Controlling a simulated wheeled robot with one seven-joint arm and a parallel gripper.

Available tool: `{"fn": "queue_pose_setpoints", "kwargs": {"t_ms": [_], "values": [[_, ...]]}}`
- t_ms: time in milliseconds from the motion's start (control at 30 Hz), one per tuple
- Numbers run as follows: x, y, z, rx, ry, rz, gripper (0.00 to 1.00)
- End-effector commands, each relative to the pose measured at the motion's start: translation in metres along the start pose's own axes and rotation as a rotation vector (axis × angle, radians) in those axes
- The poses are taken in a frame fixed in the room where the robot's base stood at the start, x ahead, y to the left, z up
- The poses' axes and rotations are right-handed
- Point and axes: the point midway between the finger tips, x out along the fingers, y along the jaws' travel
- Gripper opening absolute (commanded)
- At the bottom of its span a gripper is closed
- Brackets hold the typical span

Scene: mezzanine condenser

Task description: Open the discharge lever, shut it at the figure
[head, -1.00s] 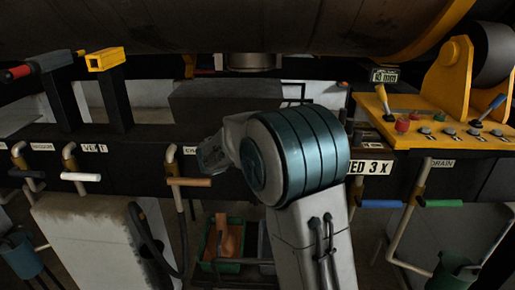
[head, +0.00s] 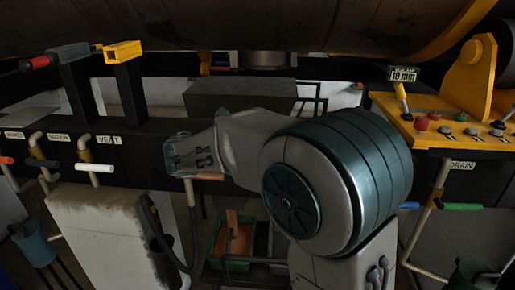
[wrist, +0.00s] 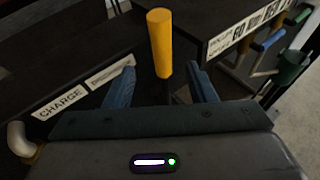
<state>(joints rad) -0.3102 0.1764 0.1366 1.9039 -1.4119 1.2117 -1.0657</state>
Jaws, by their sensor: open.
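A yellow cylindrical handle (wrist: 160,42) stands between and beyond the fingers of my gripper (wrist: 161,72) in the wrist view. The gripper is open, its two blue fingers apart with a gap on either side of the handle. No label on that handle is readable, so I cannot confirm it is the discharge lever. A CHARGE plate (wrist: 62,101) is left of it, beside a second, unreadable plate (wrist: 112,73). In the head view my arm hides this part of the beam. A small sign (head: 403,74) over the yellow console reads 10 mm; its upper line is unclear.
A white-handled lever (head: 95,168) hangs by the VENT plate, left of my arm. A green-handled lever (head: 460,206) is by the DRAIN plate, right. A green crate (head: 232,264) is below.

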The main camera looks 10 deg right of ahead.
Motion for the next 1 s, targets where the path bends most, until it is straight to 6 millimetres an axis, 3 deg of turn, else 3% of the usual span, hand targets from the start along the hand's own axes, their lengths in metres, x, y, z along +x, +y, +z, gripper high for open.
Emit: {"fn": "queue_pose_setpoints", "kwargs": {"t_ms": [133,433,633,1000], "values": [[-0.013,0.0,0.0,0.0,0.001,0.002,0.5],[-0.016,0.0,0.0,-0.001,0.001,0.001,0.5],[-0.014,-0.003,-0.006,0.001,-0.016,0.019,0.0],[-0.022,-0.034,-0.039,-0.015,-0.188,0.194,0.0]]}}
